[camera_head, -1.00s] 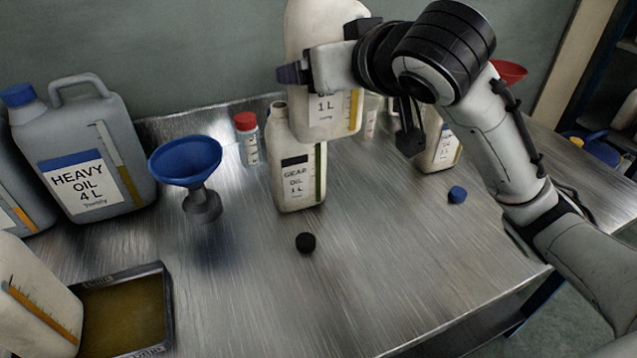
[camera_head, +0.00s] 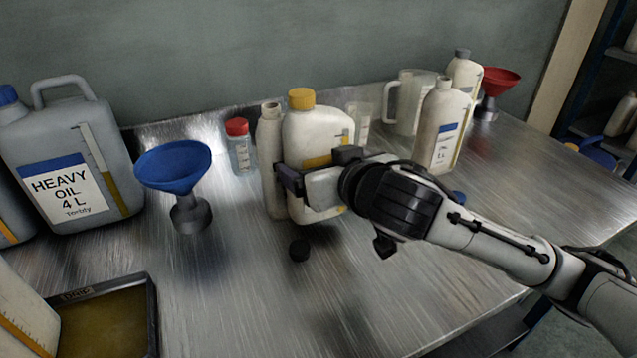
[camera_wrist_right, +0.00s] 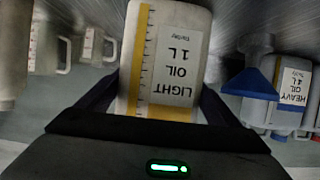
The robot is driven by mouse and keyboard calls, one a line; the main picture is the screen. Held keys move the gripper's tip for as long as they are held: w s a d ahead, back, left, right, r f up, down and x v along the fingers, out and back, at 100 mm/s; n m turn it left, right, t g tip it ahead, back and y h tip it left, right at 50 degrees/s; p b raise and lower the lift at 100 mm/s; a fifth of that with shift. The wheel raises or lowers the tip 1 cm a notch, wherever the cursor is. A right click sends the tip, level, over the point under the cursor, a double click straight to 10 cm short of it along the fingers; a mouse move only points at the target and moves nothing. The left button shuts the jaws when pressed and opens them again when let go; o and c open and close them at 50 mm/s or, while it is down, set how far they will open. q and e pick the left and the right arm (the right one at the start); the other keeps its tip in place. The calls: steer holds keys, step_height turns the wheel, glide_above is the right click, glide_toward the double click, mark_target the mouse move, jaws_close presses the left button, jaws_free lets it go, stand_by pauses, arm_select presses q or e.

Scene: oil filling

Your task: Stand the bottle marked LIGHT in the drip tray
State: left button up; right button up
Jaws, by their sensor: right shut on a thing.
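The bottle marked LIGHT OIL 1 L (camera_head: 318,137) is cream with a yellow cap and stands upright in the middle of the head view. My right gripper (camera_head: 310,187) is shut around its lower body. In the right wrist view its label (camera_wrist_right: 172,65) shows upside down between the fingers. I cannot tell whether its base touches the table. The drip tray (camera_head: 152,310), a dark-rimmed square holding brownish oil, is at the lower left, partly behind a cream container. My left gripper is not in view.
An uncapped cream bottle (camera_head: 268,160) is close beside the held bottle. A HEAVY OIL jug (camera_head: 70,160) stands at the left. The front middle table is clear.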

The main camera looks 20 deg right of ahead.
steer(key=shift+f+b, duration=0.3)
steer(key=shift+f, duration=1.35)
steer(key=o, duration=1.4)
steer(key=shift+f, duration=0.4)
steer(key=o, duration=0.3)
steer(key=shift+r, duration=0.1)
steer(key=shift+r, duration=0.1)
